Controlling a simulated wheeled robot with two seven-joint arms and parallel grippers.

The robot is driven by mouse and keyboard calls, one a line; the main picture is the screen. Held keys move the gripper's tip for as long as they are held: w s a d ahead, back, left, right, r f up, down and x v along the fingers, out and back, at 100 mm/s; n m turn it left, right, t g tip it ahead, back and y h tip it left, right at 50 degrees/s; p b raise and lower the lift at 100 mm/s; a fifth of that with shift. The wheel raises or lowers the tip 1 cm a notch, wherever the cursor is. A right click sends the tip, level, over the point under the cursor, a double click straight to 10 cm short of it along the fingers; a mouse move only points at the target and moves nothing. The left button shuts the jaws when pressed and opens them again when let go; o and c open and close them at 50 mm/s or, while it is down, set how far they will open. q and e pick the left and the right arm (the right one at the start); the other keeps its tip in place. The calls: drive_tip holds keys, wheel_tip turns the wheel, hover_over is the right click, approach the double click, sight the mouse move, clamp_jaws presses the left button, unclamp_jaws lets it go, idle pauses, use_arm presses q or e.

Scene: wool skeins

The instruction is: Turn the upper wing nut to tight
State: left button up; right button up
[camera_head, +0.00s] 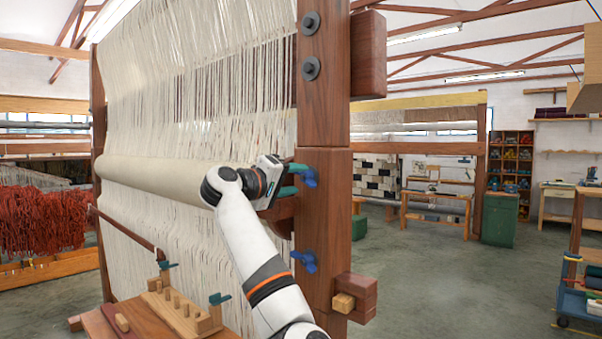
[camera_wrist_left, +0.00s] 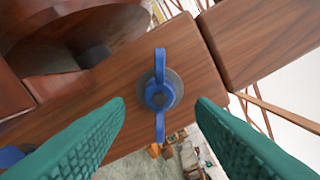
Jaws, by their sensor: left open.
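The upper wing nut (camera_head: 309,176) is blue and sits on the loom's dark wooden post (camera_head: 325,205). In the left wrist view the upper wing nut (camera_wrist_left: 160,78) is near the middle, over a round grey washer (camera_wrist_left: 176,82), its two wings pointing up and down. My left gripper (camera_head: 292,179) is open in front of it, with green fingers. In the left wrist view the fingertips lie on either side of the nut, apart from it. The lower wing nut (camera_head: 305,262), also blue, is further down the post. My right gripper is out of view.
Pale warp threads (camera_head: 210,80) and a cloth roll (camera_head: 150,178) fill the loom left of the post. A wooden block (camera_head: 357,298) juts from the post's lower right.

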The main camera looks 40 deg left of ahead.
sight(304, 178)
use_arm(q)
drive_tip(key=shift+w+d, duration=0.15)
drive_tip(key=shift+w, duration=1.35)
drive_tip(key=shift+c, duration=0.3)
drive_tip(key=c, duration=0.9)
drive_tip(key=shift+f, duration=0.1)
